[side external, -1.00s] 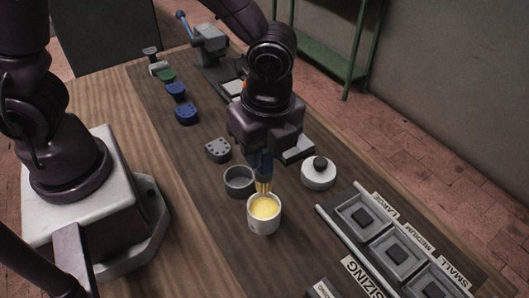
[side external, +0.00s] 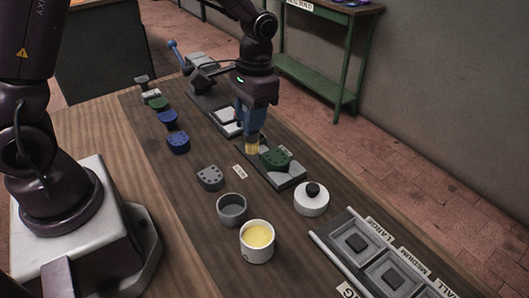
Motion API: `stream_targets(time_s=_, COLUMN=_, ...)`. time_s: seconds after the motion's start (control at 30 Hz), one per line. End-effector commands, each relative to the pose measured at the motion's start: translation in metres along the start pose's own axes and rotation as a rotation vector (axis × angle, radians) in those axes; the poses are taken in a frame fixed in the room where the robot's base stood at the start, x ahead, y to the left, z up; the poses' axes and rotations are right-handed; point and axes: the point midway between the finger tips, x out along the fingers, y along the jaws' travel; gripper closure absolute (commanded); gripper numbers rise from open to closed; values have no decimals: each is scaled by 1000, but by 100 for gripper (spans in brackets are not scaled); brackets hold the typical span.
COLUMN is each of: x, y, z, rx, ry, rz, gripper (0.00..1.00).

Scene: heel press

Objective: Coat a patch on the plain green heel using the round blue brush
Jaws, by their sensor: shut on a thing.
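My gripper (side external: 250,108) is shut on the round blue brush (side external: 251,121), which points down with pale yellow bristles. The bristle tips are just left of a green heel (side external: 277,156) on a dark grey block; whether they touch anything there is unclear. This heel shows small dark dots on top. Another green heel (side external: 158,104) lies in the row at the back left; its markings are too small to tell. A white pot (side external: 257,254) of yellow paste stands open at the front.
A grey cup (side external: 232,212) stands beside the pot, and a white lid with a black knob (side external: 311,202) lies to the right. Blue heels (side external: 178,142) and a grey heel (side external: 210,178) line the left. A sizing tray (side external: 345,260) is at front right; a vise-like tool (side external: 203,72) is behind.

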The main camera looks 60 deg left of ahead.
Motion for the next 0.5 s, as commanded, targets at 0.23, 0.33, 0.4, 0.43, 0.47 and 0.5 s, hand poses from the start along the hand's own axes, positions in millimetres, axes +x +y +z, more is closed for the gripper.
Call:
stream_targets(time_s=0.23, x=3, y=8, z=-52, rx=23, ry=5, rz=-1, gripper=94)
stream_targets(time_s=0.33, x=-3, y=10, z=-70, rx=29, ry=13, rz=-3, gripper=94)
stream_targets(time_s=0.4, x=-8, y=10, z=-78, rx=30, ry=18, rz=-4, gripper=94)
stream_targets(time_s=0.43, x=-10, y=10, z=-80, rx=30, ry=19, rz=-4, gripper=94)
stream_targets(time_s=0.47, x=-12, y=10, z=-82, rx=30, ry=22, rz=-4, gripper=94)
stream_targets(time_s=0.5, x=-14, y=10, z=-83, rx=31, ry=23, rz=-5, gripper=94)
